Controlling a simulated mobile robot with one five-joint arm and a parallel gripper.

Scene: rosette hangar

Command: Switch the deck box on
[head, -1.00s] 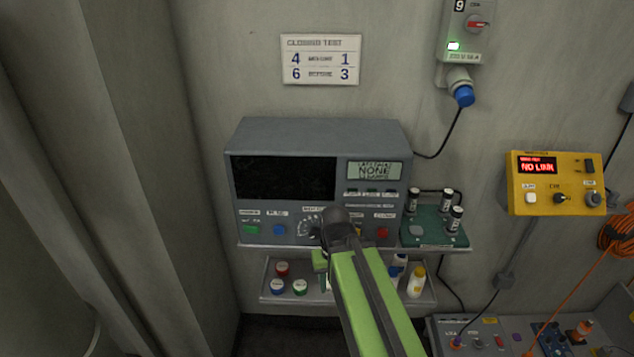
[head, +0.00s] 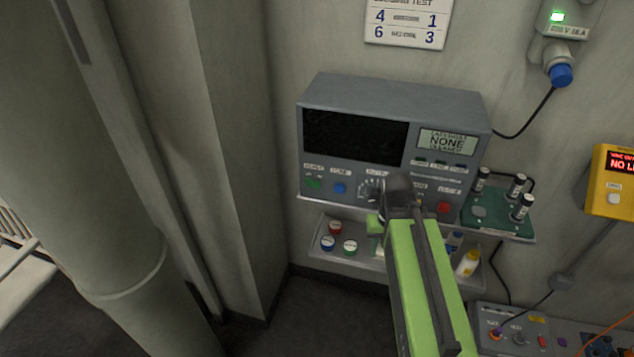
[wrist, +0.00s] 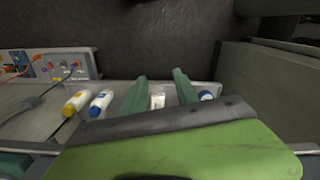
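No box in view carries a readable "deck box" label, so I cannot tell which one it is. A yellow wall box (head: 605,197) with a red lit display is cut off at the right edge of the head view. A grey console (head: 360,92) has a dark screen, a small panel reading NONE, and a row of buttons and a dial. My green arm covers part of its lower front. My gripper (wrist: 159,78) shows two green fingers apart with nothing held, above a shelf tray. In the head view its fingers are mostly hidden behind my arm.
A shelf tray (head: 318,250) below the console holds coloured-lid jars and a yellow-capped bottle (head: 467,263). A green block with dark vials (head: 480,222) stands right of the console. A lower panel (head: 500,318) is at bottom right. A thick column (head: 75,170) stands left.

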